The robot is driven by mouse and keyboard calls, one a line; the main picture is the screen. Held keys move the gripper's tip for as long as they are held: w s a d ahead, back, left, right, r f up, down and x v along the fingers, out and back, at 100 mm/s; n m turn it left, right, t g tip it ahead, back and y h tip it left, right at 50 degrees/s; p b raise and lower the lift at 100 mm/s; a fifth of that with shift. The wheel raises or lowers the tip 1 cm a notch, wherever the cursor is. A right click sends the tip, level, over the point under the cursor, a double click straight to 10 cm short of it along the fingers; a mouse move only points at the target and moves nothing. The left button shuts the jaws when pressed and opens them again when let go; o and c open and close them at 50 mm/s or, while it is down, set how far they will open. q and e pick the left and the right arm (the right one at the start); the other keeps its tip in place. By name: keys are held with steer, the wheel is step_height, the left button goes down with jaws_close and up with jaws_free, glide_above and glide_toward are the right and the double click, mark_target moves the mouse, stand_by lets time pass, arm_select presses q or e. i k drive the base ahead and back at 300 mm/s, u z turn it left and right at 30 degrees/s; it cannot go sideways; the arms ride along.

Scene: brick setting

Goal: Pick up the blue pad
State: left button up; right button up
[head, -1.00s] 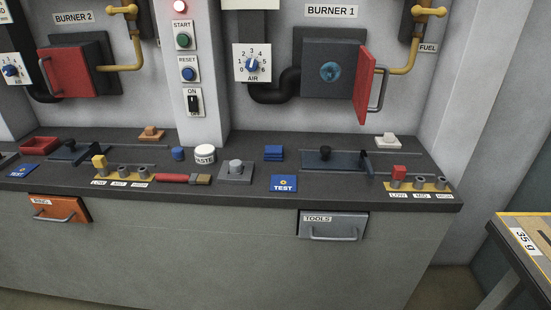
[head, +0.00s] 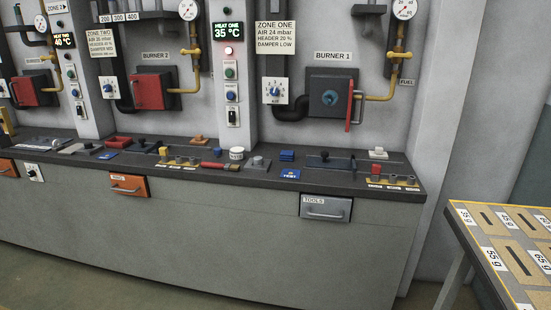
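A small blue stacked block (head: 287,155), the thing most like a blue pad, lies on the dark counter (head: 255,180) below the Burner 1 panel. A flat blue card marked TEST (head: 290,174) lies in front of it near the counter's edge. A small blue piece (head: 218,152) sits further left, beside a white round tub (head: 237,153). Another flat blue card (head: 107,155) lies at the left. Neither of my grippers is in view.
A grey tools drawer (head: 326,207) and an orange drawer (head: 129,185) are in the counter's front. Burner 1's red door (head: 349,105) stands open. A table with labelled slots (head: 470,213) stands at the right. Floor shows at the lower left.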

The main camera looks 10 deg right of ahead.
mark_target(285, 156)
steer(key=u, duration=0.5)
steer(key=i, duration=1.7)
steer(key=z, duration=0.75)
